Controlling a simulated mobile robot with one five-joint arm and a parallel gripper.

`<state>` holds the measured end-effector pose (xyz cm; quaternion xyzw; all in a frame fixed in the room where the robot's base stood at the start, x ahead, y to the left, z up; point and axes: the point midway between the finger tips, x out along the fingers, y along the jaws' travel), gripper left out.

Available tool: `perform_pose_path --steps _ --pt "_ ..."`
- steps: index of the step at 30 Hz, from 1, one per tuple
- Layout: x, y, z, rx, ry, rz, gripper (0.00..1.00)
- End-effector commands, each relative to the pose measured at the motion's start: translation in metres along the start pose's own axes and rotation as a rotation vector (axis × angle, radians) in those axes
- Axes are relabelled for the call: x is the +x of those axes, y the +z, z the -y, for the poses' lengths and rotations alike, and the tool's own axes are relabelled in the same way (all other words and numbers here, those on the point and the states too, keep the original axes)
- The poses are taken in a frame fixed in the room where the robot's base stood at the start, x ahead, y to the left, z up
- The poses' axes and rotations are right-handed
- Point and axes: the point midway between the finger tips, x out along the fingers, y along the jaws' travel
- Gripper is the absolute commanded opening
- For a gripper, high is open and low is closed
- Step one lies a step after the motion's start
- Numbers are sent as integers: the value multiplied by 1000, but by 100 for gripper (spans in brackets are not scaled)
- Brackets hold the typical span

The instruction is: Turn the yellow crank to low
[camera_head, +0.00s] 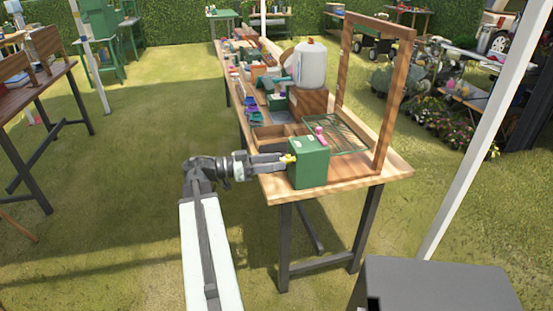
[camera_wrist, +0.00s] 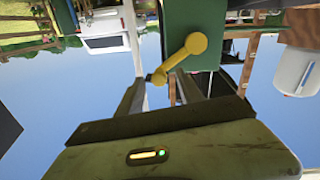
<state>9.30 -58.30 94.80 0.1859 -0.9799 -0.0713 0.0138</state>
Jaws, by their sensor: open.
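The yellow crank (camera_head: 289,159) is on the left face of a green box (camera_head: 309,168) at the near end of the wooden workbench. In the wrist view, which looks upside down, the crank (camera_wrist: 182,58) has a round hub against the green box (camera_wrist: 215,22) and an arm slanting down-left to a small knob. My gripper (camera_head: 281,164) reaches the crank from the left. In the wrist view my gripper (camera_wrist: 163,88) is open, with the crank's knob end between its fingers. I cannot tell whether either finger touches it. No low marking is readable.
A wooden frame (camera_head: 380,95) stands on the bench beside the box. A white tank (camera_head: 310,65) on a wooden block and a divided tray (camera_head: 268,137) sit behind it. A white pole (camera_head: 475,140) stands at right. Grass left of the bench is clear.

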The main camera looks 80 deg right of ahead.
Motion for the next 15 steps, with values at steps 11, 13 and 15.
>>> perform_pose_path --steps 11,13,15 --pt "5 0 0 -1 -2 0 27" --pt "4 0 0 -1 -2 0 7" --pt "4 0 0 -1 -2 0 0"
